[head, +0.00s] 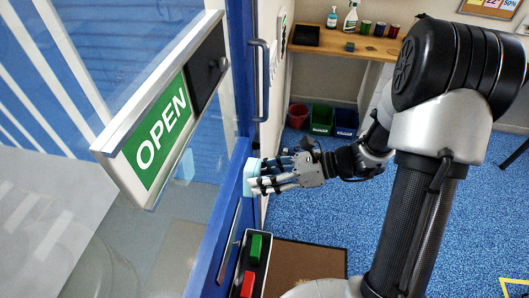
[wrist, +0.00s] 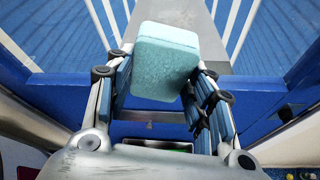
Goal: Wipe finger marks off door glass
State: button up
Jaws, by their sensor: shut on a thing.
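My gripper (head: 268,177) is shut on a light blue sponge (head: 250,178) beside the blue-framed glass door. In the wrist view, the sponge (wrist: 165,62) sits between the two fingers of my gripper (wrist: 160,85), and the door glass (wrist: 268,38) lies beyond it. In the head view, the door glass (head: 212,135) fills the area left of the blue frame (head: 232,195). A faint pale patch shows on the glass near the sponge; I cannot tell whether it is a mark or a reflection. Whether the sponge touches the glass is unclear.
A green OPEN sign (head: 162,135) juts out by the glass. A box with green and red blocks (head: 256,246) is below. A wooden shelf (head: 345,45) with bottles and red, green and blue bins (head: 320,119) stand behind.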

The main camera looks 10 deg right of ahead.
jog(key=shift+w+a+f+b, duration=0.1)
jog(key=shift+w+a+b, duration=0.15)
jog(key=shift+a, duration=0.7)
jog(key=shift+w+a+b, duration=0.15)
jog(key=shift+w+a, duration=0.05)
jog(key=shift+a, duration=0.75)
jog(key=shift+w+a, duration=0.2)
jog(key=shift+a, duration=0.25)
jog(key=shift+w+a, duration=0.2)
jog(key=shift+a, duration=0.25)
jog(key=shift+w+a, duration=0.35)
jog(key=shift+a, duration=0.55)
jog(key=shift+w+d, duration=0.25)
jog(key=shift+w, duration=0.35)
jog(key=shift+w+d, duration=0.25)
jog(key=shift+w, duration=0.4)
jog(key=shift+w+d, duration=0.25)
jog(key=shift+w, duration=0.35)
jog(key=shift+a, duration=0.15)
jog(key=shift+s+a, duration=0.25)
jog(key=shift+s, duration=0.35)
jog(key=shift+s+a, duration=0.25)
jog(key=shift+s, duration=0.4)
jog(key=shift+s+a, duration=0.25)
jog(key=shift+s, duration=0.35)
